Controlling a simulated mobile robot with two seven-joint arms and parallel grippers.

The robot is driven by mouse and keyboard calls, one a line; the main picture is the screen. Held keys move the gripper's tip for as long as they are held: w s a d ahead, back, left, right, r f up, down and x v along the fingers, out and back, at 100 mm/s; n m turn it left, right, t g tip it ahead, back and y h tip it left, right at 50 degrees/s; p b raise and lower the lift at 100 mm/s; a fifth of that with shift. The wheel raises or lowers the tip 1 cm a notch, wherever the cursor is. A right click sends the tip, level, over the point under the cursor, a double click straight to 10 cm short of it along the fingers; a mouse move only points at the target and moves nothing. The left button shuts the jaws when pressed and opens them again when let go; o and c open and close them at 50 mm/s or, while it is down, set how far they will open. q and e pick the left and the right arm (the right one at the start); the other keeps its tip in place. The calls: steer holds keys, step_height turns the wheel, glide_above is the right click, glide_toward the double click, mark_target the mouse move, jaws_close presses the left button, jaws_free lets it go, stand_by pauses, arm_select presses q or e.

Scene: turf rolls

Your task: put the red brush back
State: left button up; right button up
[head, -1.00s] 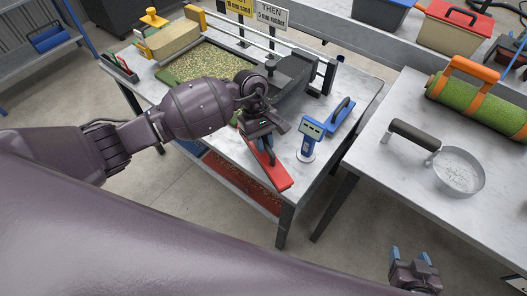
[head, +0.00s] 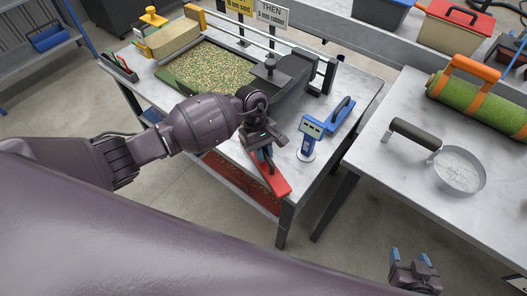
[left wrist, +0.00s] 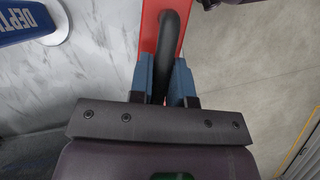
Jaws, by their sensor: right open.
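The red brush (head: 279,184) lies at the near edge of the middle table, with a black arched handle. In the left wrist view its red back (left wrist: 150,30) and black handle (left wrist: 163,70) show at the top centre. My left gripper (head: 266,155) is over the brush. Its blue fingers (left wrist: 163,88) stand close on both sides of the handle and look shut on it; the brush's far end is hidden by the gripper in the head view. My right gripper (head: 411,258) is open and empty, low at the right, away from the tables.
A blue depth gauge (head: 309,138) stands just right of the brush. Behind it lies a blue float-like tool (head: 341,114). A granule-covered turf tray (head: 210,68) and dark spreader (head: 285,82) fill the table's back. The right table (head: 380,165) holds a sieve (head: 459,172) and a turf roll (head: 480,105).

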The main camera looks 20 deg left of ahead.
arm_select(q)
steer(key=o, duration=0.4)
steer(key=shift+r, duration=0.15)
steer(key=shift+w+a+r, duration=0.1)
steer(key=shift+w+r, duration=0.05)
steer(key=shift+r, duration=0.15)
steer(key=v, duration=0.9)
steer(key=shift+a+r+b, duration=0.1)
steer(key=shift+r+b, duration=0.3)
steer(key=shift+v, duration=0.8)
